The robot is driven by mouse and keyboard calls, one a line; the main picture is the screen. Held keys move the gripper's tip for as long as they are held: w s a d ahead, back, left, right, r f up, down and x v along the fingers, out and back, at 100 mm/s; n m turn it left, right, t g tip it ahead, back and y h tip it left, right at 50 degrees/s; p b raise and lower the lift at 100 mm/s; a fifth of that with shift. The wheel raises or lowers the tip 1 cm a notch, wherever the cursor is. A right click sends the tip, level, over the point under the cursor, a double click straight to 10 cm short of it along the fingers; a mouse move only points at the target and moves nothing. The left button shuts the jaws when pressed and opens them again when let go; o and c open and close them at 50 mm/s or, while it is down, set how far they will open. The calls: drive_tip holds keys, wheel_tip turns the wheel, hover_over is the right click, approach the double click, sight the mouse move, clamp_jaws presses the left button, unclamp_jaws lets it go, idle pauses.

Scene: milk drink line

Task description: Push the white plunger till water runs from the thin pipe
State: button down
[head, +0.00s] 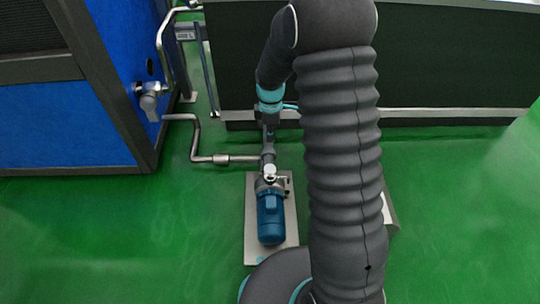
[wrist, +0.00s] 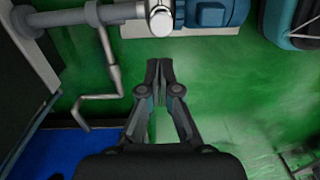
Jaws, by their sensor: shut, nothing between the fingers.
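The white plunger (head: 270,171) is a small pale round cap at the head of the blue pump. It also shows in the wrist view (wrist: 161,22), at the top centre, beyond my fingertips. My gripper (wrist: 158,66) is shut and empty, with its fingertips together, apart from the plunger in the picture. In the head view my gripper (head: 268,133) is a small dark shape behind the pump, partly hidden by my arm. A thin bent grey pipe (head: 195,140) runs at left of the pump, and also shows in the wrist view (wrist: 113,75). I see no running water.
The blue pump motor (head: 271,218) sits on a pale base plate (head: 252,235). A blue cabinet (head: 65,125) with a grey valve (head: 149,101) stands at the left. A long dark tank (head: 450,60) closes off the back. Green floor (head: 110,240) is free at front left.

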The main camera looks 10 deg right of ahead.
sight(270, 168)
wheel_tip(270, 168, down, 14)
drive_tip(key=shift+s+f+b, duration=0.1)
drive_tip(key=shift+s+b, duration=0.05)
drive_tip(key=shift+b, duration=0.7)
drive_tip(key=shift+f+b, duration=0.85)
drive_tip(key=shift+f, duration=0.55)
drive_tip(key=shift+s+f, duration=0.1)
drive_tip(key=shift+s, duration=0.05)
wheel_tip(270, 168, up, 14)
drive_tip(key=p, duration=0.3)
drive_tip(key=shift+w+r, duration=0.25)
drive_tip(key=shift+w, duration=0.05)
